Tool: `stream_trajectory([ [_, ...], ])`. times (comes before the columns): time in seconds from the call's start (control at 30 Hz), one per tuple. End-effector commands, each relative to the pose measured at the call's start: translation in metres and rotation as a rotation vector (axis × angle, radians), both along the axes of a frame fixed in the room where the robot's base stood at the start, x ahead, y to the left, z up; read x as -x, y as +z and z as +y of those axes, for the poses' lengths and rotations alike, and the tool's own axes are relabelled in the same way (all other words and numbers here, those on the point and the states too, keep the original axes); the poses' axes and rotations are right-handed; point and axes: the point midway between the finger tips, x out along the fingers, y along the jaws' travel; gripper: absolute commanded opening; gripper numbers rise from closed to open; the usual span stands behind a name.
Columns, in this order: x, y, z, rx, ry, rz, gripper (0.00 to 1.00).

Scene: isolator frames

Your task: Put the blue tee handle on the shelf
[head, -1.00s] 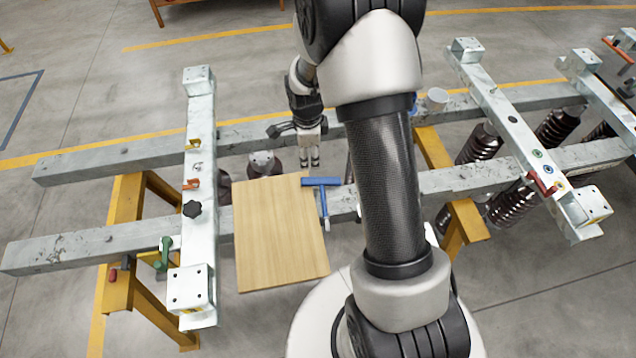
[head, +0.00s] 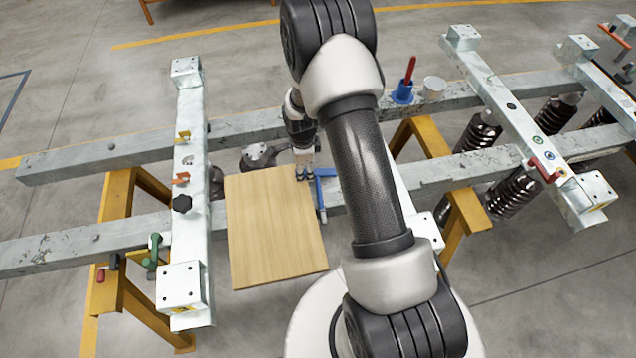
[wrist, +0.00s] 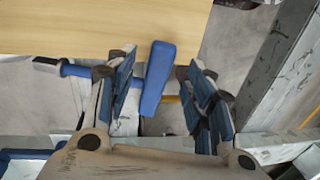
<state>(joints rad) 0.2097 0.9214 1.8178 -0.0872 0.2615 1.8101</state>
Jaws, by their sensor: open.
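The blue tee handle (head: 320,200) lies at the right edge of the light wooden board (head: 275,240), the only shelf-like surface I see. Its shaft points toward the front of the head view. In the wrist view its blue crossbar (wrist: 158,78) shows between my fingers, overlapping the board's edge. Its shaft runs left behind one finger to a grey tip. My gripper (head: 305,176) is at the board's back right corner, beside the crossbar. In the wrist view my gripper (wrist: 160,95) is open, with a finger on each side of the crossbar and gaps visible.
A pale crossbeam (head: 190,220) with knobs and clamps stands left of the board. A blue holder with a red handle (head: 404,90) and a white cup (head: 434,88) stand on the back beam. Ribbed insulators (head: 478,132) are at right. The board is bare.

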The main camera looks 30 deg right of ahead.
Motion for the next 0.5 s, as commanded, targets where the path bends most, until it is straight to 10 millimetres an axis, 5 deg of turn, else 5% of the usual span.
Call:
stream_trajectory([
  [0.17, -0.003, -0.026, -0.001, 0.000, 0.000, -0.001, 0.48],
  [0.5, -0.003, -0.026, -0.001, 0.000, 0.000, -0.001, 0.40],
])
